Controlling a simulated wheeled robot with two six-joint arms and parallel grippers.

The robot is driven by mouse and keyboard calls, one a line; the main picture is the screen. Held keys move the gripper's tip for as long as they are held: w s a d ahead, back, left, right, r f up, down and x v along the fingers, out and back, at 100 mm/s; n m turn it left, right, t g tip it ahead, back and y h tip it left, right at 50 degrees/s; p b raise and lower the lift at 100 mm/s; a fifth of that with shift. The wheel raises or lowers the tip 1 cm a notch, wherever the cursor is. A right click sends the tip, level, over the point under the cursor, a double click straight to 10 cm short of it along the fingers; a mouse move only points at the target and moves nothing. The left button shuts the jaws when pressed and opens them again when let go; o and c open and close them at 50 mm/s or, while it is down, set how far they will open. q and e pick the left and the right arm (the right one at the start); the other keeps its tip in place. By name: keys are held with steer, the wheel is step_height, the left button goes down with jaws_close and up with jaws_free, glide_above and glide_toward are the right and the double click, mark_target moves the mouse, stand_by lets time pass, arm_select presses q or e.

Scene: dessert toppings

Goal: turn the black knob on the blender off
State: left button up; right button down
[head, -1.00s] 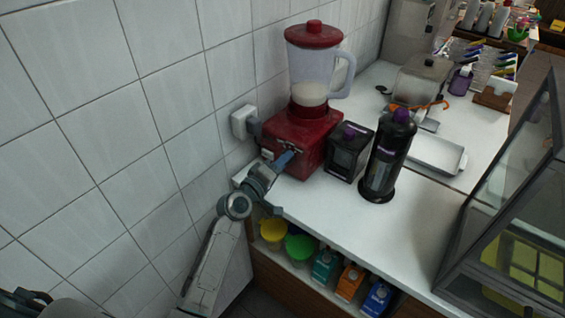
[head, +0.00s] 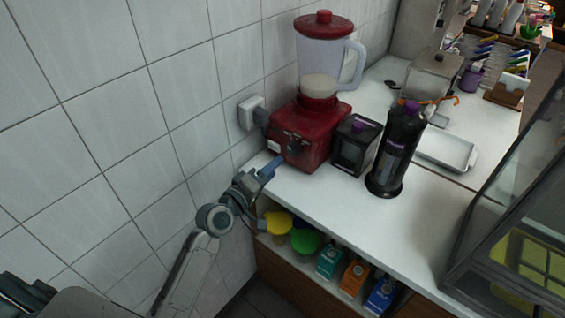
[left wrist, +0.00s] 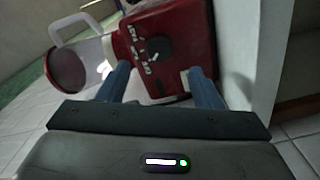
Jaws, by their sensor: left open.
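The blender has a red base (head: 309,137), a clear jar (head: 320,62) with some pale contents, and a red lid. It stands on the white counter against the tiled wall. Its black knob (head: 294,148) is on the front face of the base. My left gripper (head: 270,169) is open and empty in front of the base, apart from the knob. In the left wrist view its two blue fingers (left wrist: 158,85) are spread, with the knob beyond them. My right gripper is not in view.
A black box with a purple top (head: 355,145) and a dark bottle with a purple cap (head: 396,150) stand right of the blender. A wall plug (head: 252,113) is on its left. Cups and cartons fill the shelf below. A glass case (head: 510,215) is at right.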

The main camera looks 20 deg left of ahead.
arm_select(q)
steer(key=shift+v, duration=1.45)
